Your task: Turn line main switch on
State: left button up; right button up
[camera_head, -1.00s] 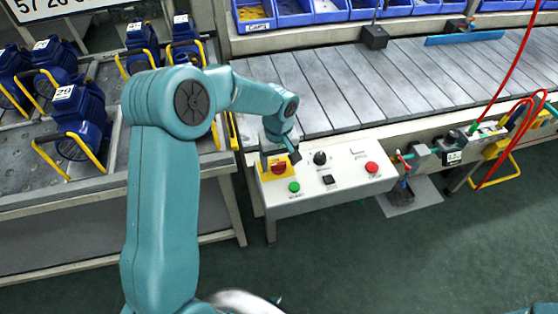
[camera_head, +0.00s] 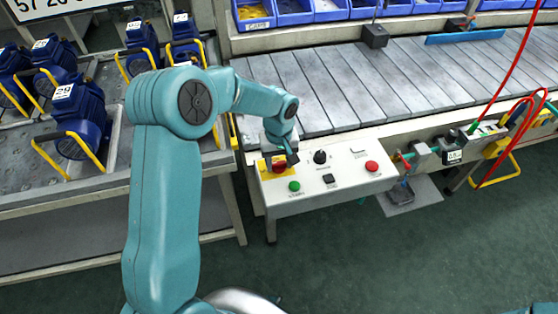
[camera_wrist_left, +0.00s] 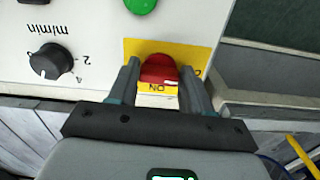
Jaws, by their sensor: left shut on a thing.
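The line main switch is a red rotary handle (camera_head: 278,168) on a yellow plate (camera_head: 265,176) at the left end of the white control panel (camera_head: 340,184). My left gripper (camera_head: 281,160) is down at this switch and partly covers it. In the left wrist view the red handle (camera_wrist_left: 157,70) sits between the two fingers of the left gripper (camera_wrist_left: 160,75), which are shut on it. An "ON" label shows on the yellow plate near the handle. The handle's exact angle is hard to tell. My right gripper is not in view.
A green button (camera_head: 294,186), black knob (camera_head: 320,157), black switch (camera_head: 328,179) and red button (camera_head: 371,167) share the panel. A slatted conveyor (camera_head: 400,85) runs behind it. Blue pumps (camera_head: 78,118) stand on the left bench. Red hoses (camera_head: 515,120) hang at right.

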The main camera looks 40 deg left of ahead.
aim_at(277, 163)
pick_arm(q)
jog(key=m+b, duration=0.1)
jog(key=m, duration=0.3)
jog(key=shift+a, duration=0.1)
jog(key=m, duration=0.4)
jog(key=shift+a+m, duration=0.1)
jog(key=shift+m, duration=0.2)
jog(key=m, duration=0.4)
jog(key=shift+r+m, duration=0.1)
jog(key=shift+m, duration=0.2)
jog(key=shift+w+a+m+p, duration=0.15)
jog(key=shift+m+p, duration=0.15)
jog(key=shift+m, duration=1.7)
jog(key=o, duration=1.1)
jog(key=shift+c, duration=0.2)
notch_tip(277, 163, up, 16)
jog(key=shift+r, duration=0.15)
